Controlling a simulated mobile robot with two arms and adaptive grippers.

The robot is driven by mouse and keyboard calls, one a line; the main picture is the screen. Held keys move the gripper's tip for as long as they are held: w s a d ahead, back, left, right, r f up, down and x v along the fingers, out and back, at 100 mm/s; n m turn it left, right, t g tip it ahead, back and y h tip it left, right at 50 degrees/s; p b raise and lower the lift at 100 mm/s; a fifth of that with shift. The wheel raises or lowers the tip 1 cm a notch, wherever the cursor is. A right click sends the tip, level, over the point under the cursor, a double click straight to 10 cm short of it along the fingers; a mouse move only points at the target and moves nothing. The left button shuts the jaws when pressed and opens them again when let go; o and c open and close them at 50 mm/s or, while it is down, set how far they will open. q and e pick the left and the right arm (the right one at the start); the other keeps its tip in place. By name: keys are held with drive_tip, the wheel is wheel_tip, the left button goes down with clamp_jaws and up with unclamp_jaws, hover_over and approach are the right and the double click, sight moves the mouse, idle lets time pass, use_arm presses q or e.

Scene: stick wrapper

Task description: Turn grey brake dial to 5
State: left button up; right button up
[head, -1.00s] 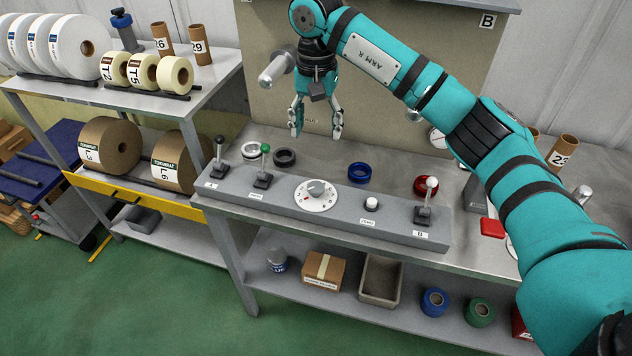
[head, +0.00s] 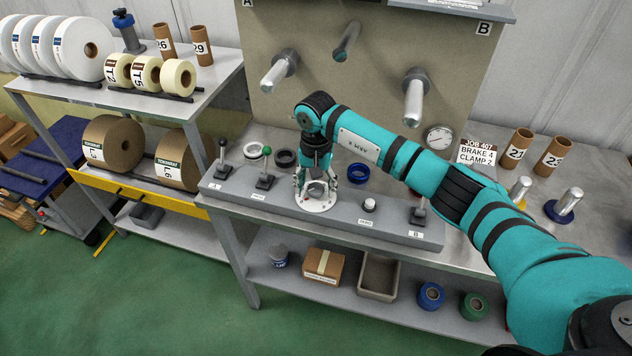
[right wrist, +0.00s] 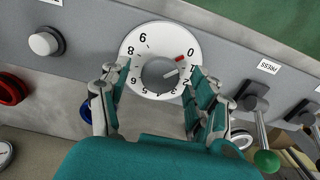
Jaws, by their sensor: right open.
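The grey brake dial (head: 318,207) has a round white numbered plate and sits on the grey control panel (head: 245,196). The right wrist view shows its grey knob (right wrist: 160,74) from above, with digits around it and a red mark near the 0. A pale line on the knob points roughly toward the 1 side; the exact setting is hard to read. My right gripper (head: 316,190) is over the dial, and in the right wrist view its open fingers (right wrist: 158,80) stand on either side of the knob. Contact cannot be told. My left gripper is not in view.
A green-topped lever (head: 266,151) and a black-topped lever (head: 222,143) stand left of the dial. A white button (head: 369,204) is to its right. A job card (head: 478,153) reads brake 4, clamp 2. Metal spindles stick out of the board behind.

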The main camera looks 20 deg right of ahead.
drive_tip(key=shift+c, duration=0.3)
drive_tip(key=c, duration=1.1)
drive_tip(key=shift+f, duration=0.1)
